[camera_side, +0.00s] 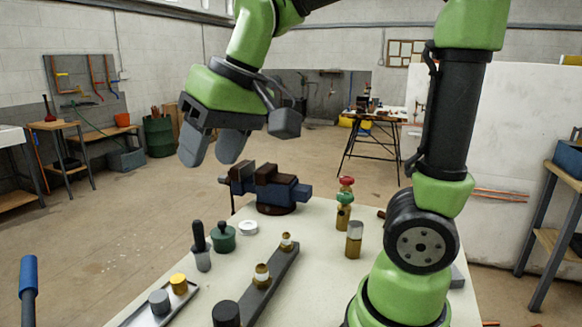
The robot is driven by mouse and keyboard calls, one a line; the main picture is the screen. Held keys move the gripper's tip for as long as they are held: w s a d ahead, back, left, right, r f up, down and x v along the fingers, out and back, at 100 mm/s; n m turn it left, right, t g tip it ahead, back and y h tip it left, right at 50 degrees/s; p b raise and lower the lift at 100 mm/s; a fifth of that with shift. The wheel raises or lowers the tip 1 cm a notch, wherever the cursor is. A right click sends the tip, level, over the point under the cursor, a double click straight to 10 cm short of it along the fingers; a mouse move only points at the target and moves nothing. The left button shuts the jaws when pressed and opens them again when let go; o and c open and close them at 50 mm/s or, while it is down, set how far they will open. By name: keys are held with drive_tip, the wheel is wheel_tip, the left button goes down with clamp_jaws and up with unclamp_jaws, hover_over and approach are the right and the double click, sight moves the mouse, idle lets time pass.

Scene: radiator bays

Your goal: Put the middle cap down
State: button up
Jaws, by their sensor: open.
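My gripper (212,150) is open and empty, high above the far left part of the table, with its two grey fingers pointing down. A dark bar (276,273) on the table carries brass-and-white fittings: one in the middle (262,276) and one at the far end (286,242). A black cylinder (226,314) stands at the bar's near end. A shallow tray (150,314) at the front left holds a grey cap (159,302) and a yellow cap (179,284). I cannot tell which piece is the middle cap.
A dark-handled tool (199,240), a green pot (223,238) and a white ring (248,227) stand beyond the tray. A vise (276,190) sits at the far edge. A brass valve with red and green knobs (345,200) and a brass-and-grey cylinder (354,240) stand right.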

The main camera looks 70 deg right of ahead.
drive_tip(key=s+f+m+t, duration=0.1)
drive_tip(key=s+t, duration=0.1)
drive_tip(key=s, duration=0.9)
drive_tip(key=shift+t+y, duration=0.3)
